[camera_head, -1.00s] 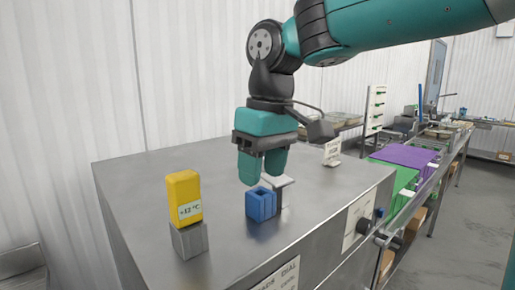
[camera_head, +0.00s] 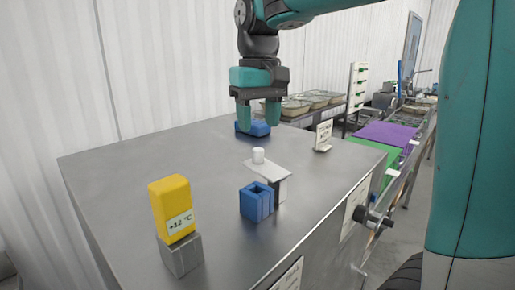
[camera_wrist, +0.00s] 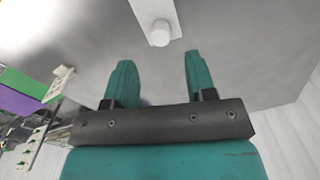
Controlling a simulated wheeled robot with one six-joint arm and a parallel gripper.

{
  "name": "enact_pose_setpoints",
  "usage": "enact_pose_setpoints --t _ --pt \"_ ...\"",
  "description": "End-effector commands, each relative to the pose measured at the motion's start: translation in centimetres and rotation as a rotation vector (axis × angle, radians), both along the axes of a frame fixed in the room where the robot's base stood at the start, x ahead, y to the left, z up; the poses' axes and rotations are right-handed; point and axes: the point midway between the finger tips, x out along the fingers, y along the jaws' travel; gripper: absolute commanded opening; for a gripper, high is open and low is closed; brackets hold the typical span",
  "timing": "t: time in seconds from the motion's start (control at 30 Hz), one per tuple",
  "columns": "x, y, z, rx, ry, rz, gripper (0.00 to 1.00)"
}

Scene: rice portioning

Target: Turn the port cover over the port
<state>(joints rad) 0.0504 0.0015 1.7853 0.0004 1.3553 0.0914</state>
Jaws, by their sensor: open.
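The port (camera_head: 255,203) is a blue, open-topped square socket on the steel counter. Its opening shows uncovered. The port cover (camera_head: 273,172) is a flat grey plate on a short post just behind and right of the port, with a white knob (camera_head: 258,155) at its far left end. The plate reaches away from the port, not over it. My gripper (camera_head: 258,122) is open, beyond the knob and above the counter. In the wrist view, nothing is between its fingers (camera_wrist: 158,75); the cover (camera_wrist: 152,8) and knob (camera_wrist: 160,33) lie past the fingertips.
A blue block (camera_head: 260,129) sits at the back, partly behind my fingers. A yellow block marked +12 °C (camera_head: 170,205) stands on a grey block (camera_head: 181,256) at the front left. A small sign (camera_head: 323,136) stands at the right rear. Counter between is clear.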

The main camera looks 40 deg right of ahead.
Motion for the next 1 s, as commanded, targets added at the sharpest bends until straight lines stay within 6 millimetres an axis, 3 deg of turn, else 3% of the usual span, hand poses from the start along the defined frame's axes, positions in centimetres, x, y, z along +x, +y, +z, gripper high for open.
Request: enact_pose_setpoints --t 0.1,0.3,0.73,0.77,0.9,1.0 --pt "-0.1 0.1 -2.5 0.001 0.004 0.002 0.51" --pt "0.0 0.2 -5.6 0.0 0.003 0.002 0.51" --pt "0.0 0.2 -6.8 0.0 -0.001 0.002 0.51" --pt "0.0 0.2 -6.8 0.0 -0.001 0.002 0.48" --pt "0.0 0.2 -6.8 0.0 -0.001 0.002 0.16" --pt "0.0 0.2 -6.8 0.0 -0.001 0.002 0.0"
